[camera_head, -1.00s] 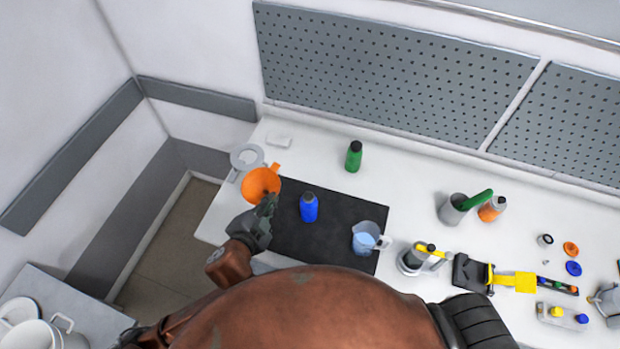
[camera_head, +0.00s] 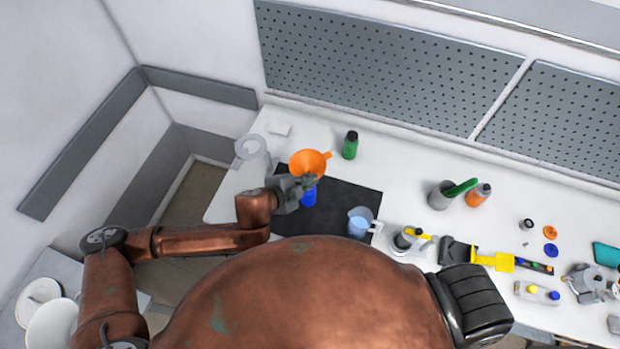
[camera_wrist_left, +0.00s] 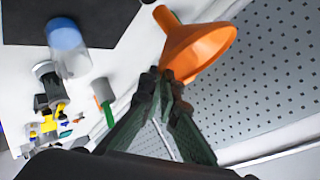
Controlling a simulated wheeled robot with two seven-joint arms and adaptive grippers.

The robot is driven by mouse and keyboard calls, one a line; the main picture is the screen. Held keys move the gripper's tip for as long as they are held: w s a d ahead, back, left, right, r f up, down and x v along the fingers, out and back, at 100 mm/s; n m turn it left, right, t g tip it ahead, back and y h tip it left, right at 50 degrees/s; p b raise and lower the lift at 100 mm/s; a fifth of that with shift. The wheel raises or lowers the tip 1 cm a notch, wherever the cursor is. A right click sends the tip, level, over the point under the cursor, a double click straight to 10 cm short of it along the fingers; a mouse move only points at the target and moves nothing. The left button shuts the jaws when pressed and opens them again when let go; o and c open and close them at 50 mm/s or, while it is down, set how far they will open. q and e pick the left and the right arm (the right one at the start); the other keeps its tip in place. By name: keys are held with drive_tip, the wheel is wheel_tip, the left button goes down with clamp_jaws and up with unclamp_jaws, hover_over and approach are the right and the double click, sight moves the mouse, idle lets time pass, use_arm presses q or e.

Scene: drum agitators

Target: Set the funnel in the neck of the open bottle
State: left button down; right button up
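In the left wrist view the fingers (camera_wrist_left: 163,76) close together at the funnel's (camera_wrist_left: 200,48) lower edge. The blue bottle (camera_head: 309,198) stands upright on the black mat (camera_head: 340,195). In the head view the funnel and gripper overlap the bottle's top, so its neck is hidden. I cannot tell whether the funnel touches it; the funnel appears above and slightly behind. My right gripper is not in view.
A clear beaker with blue liquid (camera_head: 360,222) stands at the mat's right. A green bottle with a dark cap (camera_head: 350,146) stands behind the mat. A grey ring stand (camera_head: 250,147) is at the left back. Several containers and tools crowd the right side of the table.

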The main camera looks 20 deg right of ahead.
use_arm(q)
wheel_tip(320, 180, down, 6)
drive_tip(key=b, duration=0.4)
drive_tip(key=shift+r, duration=0.1)
drive_tip(key=shift+w+a, duration=0.15)
drive_tip(key=shift+w, duration=0.05)
idle(0.6)
drive_tip(key=shift+f, duration=0.5)
idle(0.5)
drive_tip(key=shift+f, duration=0.35)
idle(0.4)
drive_tip(key=c, duration=2.7)
unclamp_jaws()
